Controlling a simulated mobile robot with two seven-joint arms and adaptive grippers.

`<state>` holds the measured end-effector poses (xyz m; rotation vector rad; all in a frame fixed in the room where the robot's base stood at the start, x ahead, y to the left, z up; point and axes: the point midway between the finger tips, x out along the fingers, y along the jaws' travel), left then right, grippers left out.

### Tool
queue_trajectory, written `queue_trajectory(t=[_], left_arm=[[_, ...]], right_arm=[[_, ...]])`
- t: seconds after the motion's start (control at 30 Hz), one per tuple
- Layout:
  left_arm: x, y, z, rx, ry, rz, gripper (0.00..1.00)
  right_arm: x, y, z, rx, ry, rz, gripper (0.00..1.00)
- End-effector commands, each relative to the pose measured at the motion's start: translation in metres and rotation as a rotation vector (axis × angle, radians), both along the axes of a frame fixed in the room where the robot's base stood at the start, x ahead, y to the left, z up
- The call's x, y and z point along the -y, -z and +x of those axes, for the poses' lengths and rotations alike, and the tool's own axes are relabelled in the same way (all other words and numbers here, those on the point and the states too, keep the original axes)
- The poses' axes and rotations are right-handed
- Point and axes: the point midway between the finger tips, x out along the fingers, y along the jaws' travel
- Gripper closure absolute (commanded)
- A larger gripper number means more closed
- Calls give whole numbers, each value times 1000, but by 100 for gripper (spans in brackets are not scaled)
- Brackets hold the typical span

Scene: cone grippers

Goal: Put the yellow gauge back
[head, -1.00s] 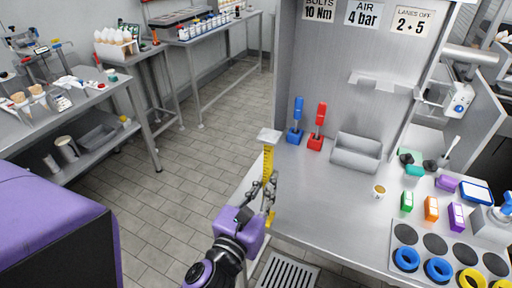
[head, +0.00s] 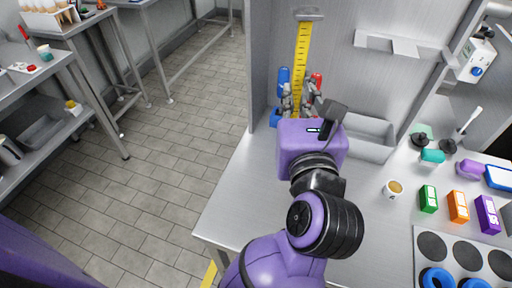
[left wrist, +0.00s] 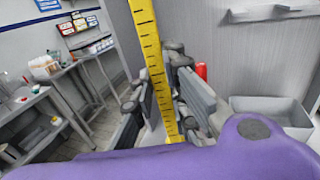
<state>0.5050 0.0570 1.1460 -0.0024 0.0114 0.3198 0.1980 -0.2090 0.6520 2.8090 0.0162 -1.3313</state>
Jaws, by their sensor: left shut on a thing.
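The yellow gauge (head: 302,55), a long strip with black marks and a grey plate on top, stands nearly upright in the head view. My left gripper (head: 299,100) is shut on its lower part, above the steel bench, in front of the blue tool (head: 284,76) and the red tool (head: 317,79). The left wrist view shows the gauge (left wrist: 149,50) between the fingers of my left gripper (left wrist: 160,100), its bottom end partly hidden by my wrist. The blue and red tools' bases are mostly hidden by my gripper. My right gripper is not in view.
A grey open bin (head: 375,149) stands right of my gripper, and in the left wrist view (left wrist: 265,112). A small cup (head: 394,189) and green, orange and purple blocks are on the bench (head: 245,190) to the right. The front left of the bench is clear. A wall rises behind.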

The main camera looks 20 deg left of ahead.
Motion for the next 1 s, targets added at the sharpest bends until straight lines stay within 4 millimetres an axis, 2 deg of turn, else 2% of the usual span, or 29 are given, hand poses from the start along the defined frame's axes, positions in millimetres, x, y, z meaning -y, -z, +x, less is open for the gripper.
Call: queue_trajectory(t=[0.03,0.17,0.27,0.33,0.5,0.63,0.7,0.8,1.0], left_arm=[[7,-4,0,2,-7,-5,100],[12,-14,-2,2,-22,-1,100],[5,-14,2,2,-27,5,100],[-7,-10,8,4,-30,9,100],[-43,7,30,6,-29,12,100],[-69,24,46,4,-27,10,100],[-78,42,51,-1,-27,9,100],[-89,58,58,0,-26,7,100],[-99,72,65,2,-25,3,100]], right_arm=[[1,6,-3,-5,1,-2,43],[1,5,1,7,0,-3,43],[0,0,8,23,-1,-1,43],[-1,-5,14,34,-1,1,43],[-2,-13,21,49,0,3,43],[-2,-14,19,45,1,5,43],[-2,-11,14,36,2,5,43],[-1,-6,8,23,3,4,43],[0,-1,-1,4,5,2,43]])
